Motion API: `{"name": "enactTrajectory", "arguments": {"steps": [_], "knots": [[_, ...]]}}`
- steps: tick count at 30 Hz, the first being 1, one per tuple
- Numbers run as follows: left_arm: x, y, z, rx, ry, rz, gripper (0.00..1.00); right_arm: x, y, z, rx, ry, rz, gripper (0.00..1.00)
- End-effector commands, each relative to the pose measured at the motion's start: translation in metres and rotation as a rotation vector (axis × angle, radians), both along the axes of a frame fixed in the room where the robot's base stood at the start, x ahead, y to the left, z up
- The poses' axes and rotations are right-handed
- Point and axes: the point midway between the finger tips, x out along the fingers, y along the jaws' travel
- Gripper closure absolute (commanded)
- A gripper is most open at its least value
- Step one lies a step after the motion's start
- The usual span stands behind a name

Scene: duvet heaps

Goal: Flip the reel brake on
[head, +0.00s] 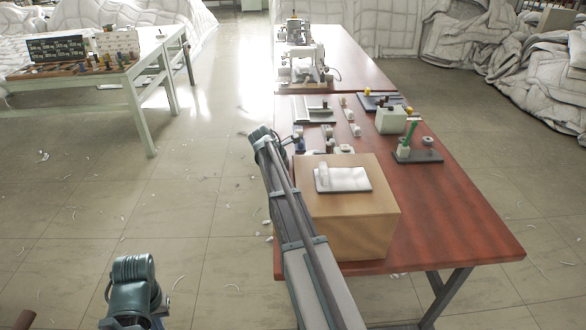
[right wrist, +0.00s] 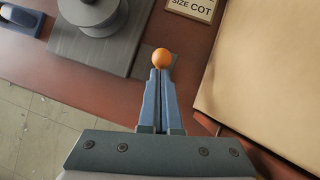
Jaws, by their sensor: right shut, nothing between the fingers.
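An orange ball knob (right wrist: 162,58) shows in the right wrist view, just past my right fingertips. A grey reel (right wrist: 95,14) on a dark grey base (right wrist: 112,50) is up and left of the knob. My right gripper (right wrist: 160,74) is shut and empty, its blue-grey fingers pointing at the knob. I cannot tell whether the tips touch it. The knob's lever is hidden behind the fingers. In the head view my right arm reaches the table's left edge, and its gripper is not clear there. Part of my left arm shows at the lower left, without its fingers.
A cardboard box (head: 345,222) with a white pad (head: 342,178) on top stands close right of my right arm. Small fixtures and a green-handled device (head: 409,146) lie behind it. A sewing machine (head: 300,62) stands farther back. The table's right front (head: 455,235) is clear.

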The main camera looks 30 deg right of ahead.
Motion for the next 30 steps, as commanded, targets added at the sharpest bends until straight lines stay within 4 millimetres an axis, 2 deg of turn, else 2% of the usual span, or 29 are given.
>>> {"name": "enactTrajectory", "arguments": {"steps": [12,30], "knots": [[0.000,0.000,0.003,0.000,0.000,0.000,1.00,-0.008,-0.014,0.003,-0.003,0.003,0.001,1.00],[0.000,0.000,0.003,0.000,0.000,0.000,1.00,-0.011,-0.019,0.004,-0.006,0.005,0.000,1.00]]}}
